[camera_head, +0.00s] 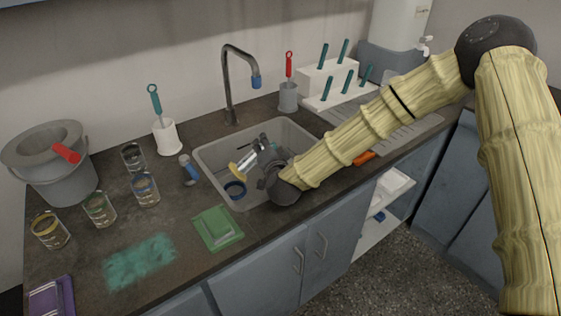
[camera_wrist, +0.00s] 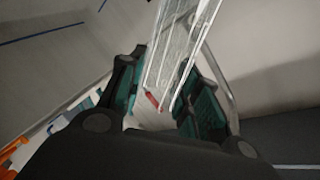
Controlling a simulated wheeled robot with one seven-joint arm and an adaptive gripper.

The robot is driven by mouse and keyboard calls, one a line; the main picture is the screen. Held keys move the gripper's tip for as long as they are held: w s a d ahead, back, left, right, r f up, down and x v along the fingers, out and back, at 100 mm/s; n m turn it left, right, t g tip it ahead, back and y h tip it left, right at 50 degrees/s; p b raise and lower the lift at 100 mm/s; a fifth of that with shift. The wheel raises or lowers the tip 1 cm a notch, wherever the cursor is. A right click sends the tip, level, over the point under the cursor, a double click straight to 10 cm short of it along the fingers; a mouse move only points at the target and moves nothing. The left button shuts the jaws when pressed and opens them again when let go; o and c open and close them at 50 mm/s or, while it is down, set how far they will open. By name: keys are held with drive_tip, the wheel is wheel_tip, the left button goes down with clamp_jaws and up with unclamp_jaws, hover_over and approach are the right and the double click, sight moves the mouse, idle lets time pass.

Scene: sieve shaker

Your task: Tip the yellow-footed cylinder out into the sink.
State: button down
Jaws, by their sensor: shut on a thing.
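The yellow-footed cylinder (camera_head: 248,160) is clear and hangs tilted over the sink (camera_head: 207,153). Its yellow foot points to the lower left in the head view, and its other end is hidden by my gripper. My gripper (camera_head: 264,147) is shut on the cylinder's clear body. In the wrist view the clear body (camera_wrist: 182,50) runs up between the teal finger pads of my gripper (camera_wrist: 160,92). I cannot tell whether any liquid is in it or coming out.
The tap (camera_head: 229,90) stands behind the sink. A white peg rack (camera_head: 330,77) stands behind right.

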drive_tip(key=shift+d+r+m+g+y+b, duration=0.1)
drive_tip(key=shift+r+m+g+y+b, duration=0.1)
drive_tip(key=shift+m, duration=0.6)
drive_tip(key=shift+d+r+m+g+y+b, duration=0.1)
drive_tip(key=shift+m+b, duration=0.05)
drive_tip(key=shift+m, duration=0.65)
idle(0.8)
drive_tip(key=shift+w+d+f+m+y+b, duration=0.3)
drive_tip(key=shift+d+f+m+b, duration=0.35)
drive_tip(key=shift+b, duration=0.25)
